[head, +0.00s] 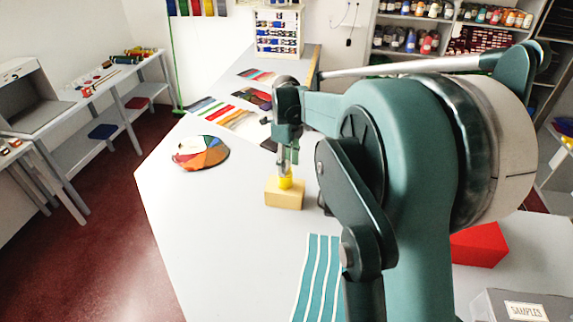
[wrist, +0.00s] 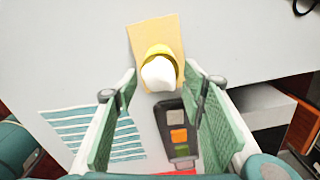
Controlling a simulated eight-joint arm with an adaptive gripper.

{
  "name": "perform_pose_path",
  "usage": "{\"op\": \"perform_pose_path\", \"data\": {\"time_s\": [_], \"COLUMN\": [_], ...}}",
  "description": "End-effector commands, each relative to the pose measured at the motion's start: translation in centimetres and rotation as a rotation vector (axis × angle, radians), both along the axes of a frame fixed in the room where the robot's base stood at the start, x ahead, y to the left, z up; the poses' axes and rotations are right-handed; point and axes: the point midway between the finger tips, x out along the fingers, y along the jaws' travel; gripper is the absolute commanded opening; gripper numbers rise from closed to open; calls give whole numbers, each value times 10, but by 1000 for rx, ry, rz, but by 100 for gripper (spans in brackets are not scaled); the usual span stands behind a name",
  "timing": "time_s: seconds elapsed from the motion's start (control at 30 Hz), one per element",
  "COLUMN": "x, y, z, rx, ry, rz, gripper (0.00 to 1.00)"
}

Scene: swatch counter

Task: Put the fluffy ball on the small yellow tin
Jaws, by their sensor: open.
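The small yellow tin (head: 285,183) stands on a tan block (head: 285,198) on the counter. In the wrist view the yellow tin (wrist: 158,50) shows as a rim around the white fluffy ball (wrist: 159,75). The ball covers most of the tin's top and appears to sit on it; the contact itself is hidden. My gripper (wrist: 160,82) is open, with one green-padded finger on each side of the ball and gaps between. In the head view my gripper points down just above the tin, and its fingers partly hide the ball.
A striped teal cloth (head: 318,280) lies in front of the block. A dark swatch card (wrist: 178,130) lies close to it. A round colour fan (head: 201,153) lies to the left. A red box (head: 480,245) and a samples box (head: 522,306) stand right. The front-left counter is clear.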

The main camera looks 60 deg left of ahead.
Motion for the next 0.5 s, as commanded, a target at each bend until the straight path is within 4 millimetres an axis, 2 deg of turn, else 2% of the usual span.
{"op": "perform_pose_path", "data": {"time_s": [0.27, 0.5], "x": [0, 0], "y": [0, 0], "z": [5, 30], "rx": [0, 0], "ry": [0, 0], "rz": [0, 0], "gripper": [41, 41]}}
